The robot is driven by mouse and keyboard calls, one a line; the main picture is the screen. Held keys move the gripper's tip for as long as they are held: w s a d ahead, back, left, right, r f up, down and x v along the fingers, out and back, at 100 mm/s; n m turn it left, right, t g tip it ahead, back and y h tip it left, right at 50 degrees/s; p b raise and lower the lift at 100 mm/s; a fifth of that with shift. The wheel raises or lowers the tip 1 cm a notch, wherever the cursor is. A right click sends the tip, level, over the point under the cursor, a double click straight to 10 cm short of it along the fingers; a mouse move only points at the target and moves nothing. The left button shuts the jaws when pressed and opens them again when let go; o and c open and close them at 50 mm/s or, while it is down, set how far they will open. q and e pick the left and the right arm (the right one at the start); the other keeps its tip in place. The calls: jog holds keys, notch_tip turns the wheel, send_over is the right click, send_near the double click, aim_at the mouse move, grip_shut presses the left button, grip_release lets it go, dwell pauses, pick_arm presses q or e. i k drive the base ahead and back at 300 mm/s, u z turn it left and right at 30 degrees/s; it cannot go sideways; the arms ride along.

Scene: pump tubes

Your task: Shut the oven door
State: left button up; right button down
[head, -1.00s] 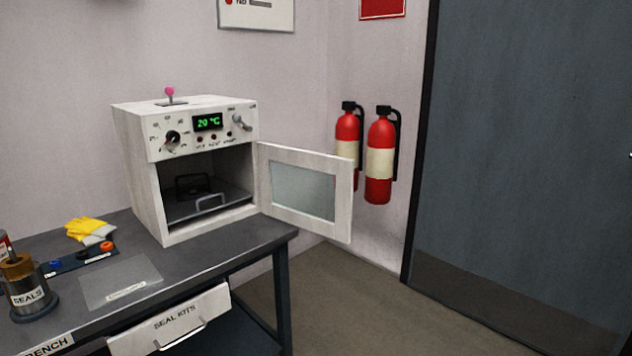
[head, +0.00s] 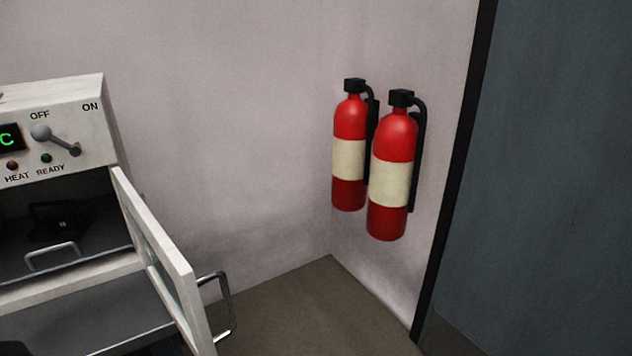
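The white oven (head: 95,120) stands at the left edge of the head view, cut off by the frame. Its door (head: 160,262) is open, hinged on the oven's right side and swung out toward me. A metal handle (head: 226,305) shows on the door's outer face. Inside the dark chamber is a tray with a wire handle (head: 52,256). A small dark shape at the bottom left edge is too little to identify. Neither of my grippers can be made out.
Two red fire extinguishers (head: 393,175) hang on the wall in the corner. A dark grey room door (head: 550,180) stands at the right. A dark bench top (head: 90,312) lies under the oven. The floor (head: 310,310) right of the oven door is clear.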

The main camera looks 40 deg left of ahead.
aim_at(194, 325)
jog(key=i, duration=1.3)
jog(key=u, duration=3.3)
jog(key=i, duration=0.45)
jog(key=u, duration=0.1)
